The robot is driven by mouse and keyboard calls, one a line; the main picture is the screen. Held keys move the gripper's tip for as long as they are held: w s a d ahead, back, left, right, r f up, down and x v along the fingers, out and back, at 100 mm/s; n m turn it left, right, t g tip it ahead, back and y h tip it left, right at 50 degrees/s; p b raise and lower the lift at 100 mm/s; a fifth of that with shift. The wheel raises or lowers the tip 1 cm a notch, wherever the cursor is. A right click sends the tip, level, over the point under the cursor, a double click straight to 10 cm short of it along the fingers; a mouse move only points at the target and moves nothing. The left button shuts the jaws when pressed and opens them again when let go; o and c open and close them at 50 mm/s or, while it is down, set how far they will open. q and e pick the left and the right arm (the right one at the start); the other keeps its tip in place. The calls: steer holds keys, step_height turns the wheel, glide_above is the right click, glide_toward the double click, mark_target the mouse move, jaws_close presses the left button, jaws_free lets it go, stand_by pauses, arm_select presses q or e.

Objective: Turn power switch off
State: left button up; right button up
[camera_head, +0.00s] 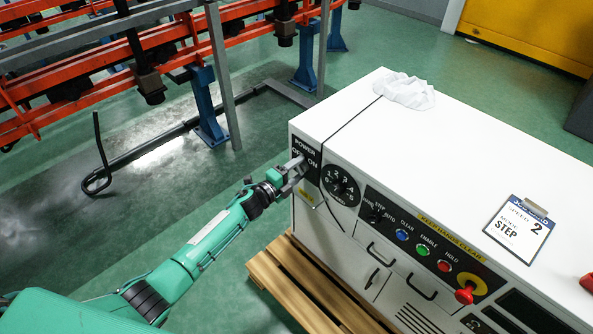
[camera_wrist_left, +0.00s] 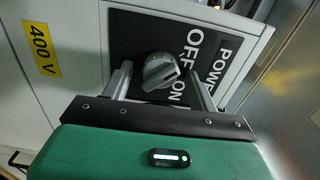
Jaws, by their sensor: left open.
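The power switch is a grey rotary knob (camera_wrist_left: 160,71) on a black plate (camera_wrist_left: 215,22) marked POWER, OFF and ON. The plate also shows in the head view (camera_head: 304,146) at the left end of the white cabinet's front. My left gripper (camera_head: 298,169) is at this plate in the head view and hides the knob there. In the left wrist view my left gripper (camera_wrist_left: 162,88) is open, with one finger on each side of the knob. Gaps show between the fingers and the knob. I cannot tell for sure which label the knob points to. My right gripper is not in view.
The white cabinet (camera_head: 460,140) stands on a wooden pallet (camera_head: 290,285). A numbered dial (camera_head: 341,184), coloured buttons (camera_head: 423,250) and a red emergency stop (camera_head: 466,293) lie right of the switch. A clipboard (camera_head: 519,230) and white cloth (camera_head: 405,90) lie on top. Orange racks (camera_head: 90,85) stand behind left.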

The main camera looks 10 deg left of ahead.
arm_select(q)
steer(key=v, duration=1.4)
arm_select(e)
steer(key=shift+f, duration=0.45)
arm_select(q)
steer(key=shift+w, duration=0.1)
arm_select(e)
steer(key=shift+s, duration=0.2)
